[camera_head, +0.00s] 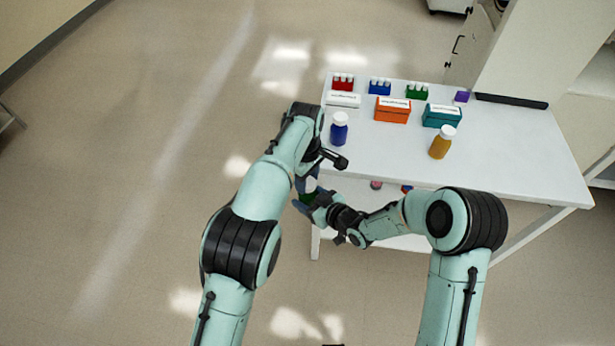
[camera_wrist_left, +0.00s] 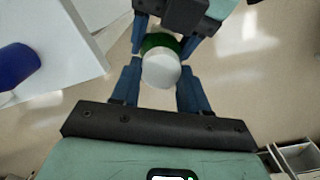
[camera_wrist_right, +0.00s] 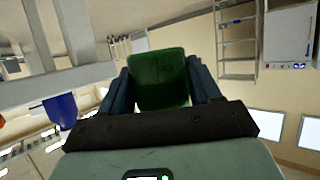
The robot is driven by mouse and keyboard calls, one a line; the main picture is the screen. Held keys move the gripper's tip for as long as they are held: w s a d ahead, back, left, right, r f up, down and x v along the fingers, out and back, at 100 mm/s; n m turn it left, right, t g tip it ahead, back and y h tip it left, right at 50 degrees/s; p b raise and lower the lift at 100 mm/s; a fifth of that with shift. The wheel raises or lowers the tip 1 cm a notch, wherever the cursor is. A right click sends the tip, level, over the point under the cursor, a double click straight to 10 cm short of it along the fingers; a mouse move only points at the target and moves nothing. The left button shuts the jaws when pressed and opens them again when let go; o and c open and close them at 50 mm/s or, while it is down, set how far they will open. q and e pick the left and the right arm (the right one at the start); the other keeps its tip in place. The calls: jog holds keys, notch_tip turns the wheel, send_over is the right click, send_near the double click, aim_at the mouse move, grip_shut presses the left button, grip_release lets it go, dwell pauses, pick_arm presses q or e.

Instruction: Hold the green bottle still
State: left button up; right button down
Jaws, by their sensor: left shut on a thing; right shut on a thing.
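The green bottle (camera_head: 306,198) is held off the table's front left side, partly hidden by my grippers in the head view. In the left wrist view its white cap (camera_wrist_left: 161,70) and a strip of green body (camera_wrist_left: 158,42) show between the fingers of my left gripper (camera_wrist_left: 160,88). My left gripper is shut on it. In the right wrist view the bottle's green body (camera_wrist_right: 159,80) fills the gap between the fingers of my right gripper (camera_wrist_right: 158,92), which is also shut on it. My right gripper's fingers also reach the bottle in the left wrist view.
A blue bottle (camera_head: 339,131) and an amber bottle (camera_head: 440,145) stand on the white table (camera_head: 500,150). Behind them are an orange box (camera_head: 392,112), a teal box (camera_head: 442,117) and small red, blue and green racks. The floor to the left is clear.

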pick_arm(q)
jog(key=n, duration=0.4)
jog(key=shift+d+r, duration=0.1)
jog(key=shift+d, duration=0.15)
pick_arm(e)
jog(key=shift+s+a, duration=0.15)
jog(key=shift+a, duration=0.15)
pick_arm(q)
jog(key=shift+r, duration=0.15)
jog(key=shift+r, duration=0.75)
pick_arm(e)
jog(key=shift+d+f, duration=0.1)
pick_arm(q)
jog(key=shift+a+r, duration=0.15)
jog(key=shift+r, duration=0.05)
pick_arm(e)
jog(key=shift+d, duration=0.1)
